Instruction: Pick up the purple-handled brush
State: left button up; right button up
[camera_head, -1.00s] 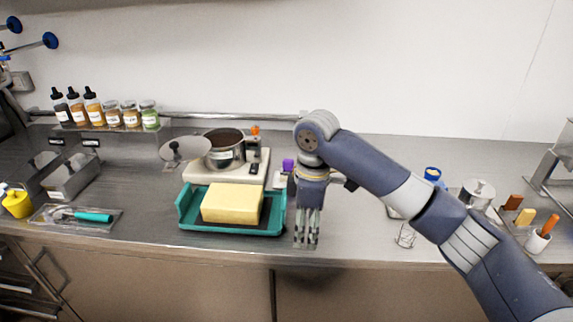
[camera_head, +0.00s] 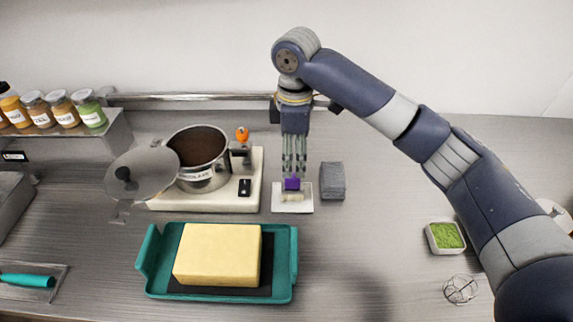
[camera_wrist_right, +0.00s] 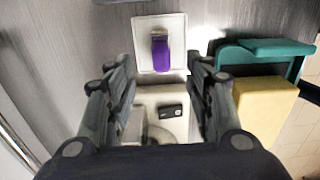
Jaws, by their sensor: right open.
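The purple-handled brush (camera_head: 292,184) lies on a small white tray (camera_head: 278,207), its purple handle toward the back and pale bristles toward the front. My right gripper (camera_head: 294,170) points down just above the purple handle, its fingers partly covering the view of it. In the right wrist view the brush (camera_wrist_right: 160,52) shows on the white tray (camera_wrist_right: 143,60), ahead of and between the open fingers of my right gripper (camera_wrist_right: 160,85), with nothing between them. My left gripper is not in view.
A grey block (camera_head: 332,181) stands right beside the tray. On the left are a white hot plate (camera_head: 215,203) with a pot (camera_head: 200,165). A teal tray (camera_head: 148,262) with a yellow block (camera_head: 217,255) lies in front. A bowl of green bits (camera_head: 446,237) and a wire whisk (camera_head: 460,289) lie right.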

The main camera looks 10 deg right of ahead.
aim_at(292, 187)
jog(key=f, duration=0.4)
jog(key=shift+s+p, duration=0.2)
jog(key=shift+p, duration=0.2)
jog(key=shift+f, duration=0.35)
notch_tip(292, 187, down, 5)
jog(key=shift+w+f+p, duration=0.1)
jog(key=shift+p, duration=0.8)
jog(key=shift+f, duration=0.3)
jog(key=shift+a, duration=0.1)
jog(key=shift+c, duration=0.5)
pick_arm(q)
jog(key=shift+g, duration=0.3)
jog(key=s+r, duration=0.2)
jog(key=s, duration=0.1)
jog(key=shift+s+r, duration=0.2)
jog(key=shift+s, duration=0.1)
pick_arm(e)
jog(key=c, duration=1)
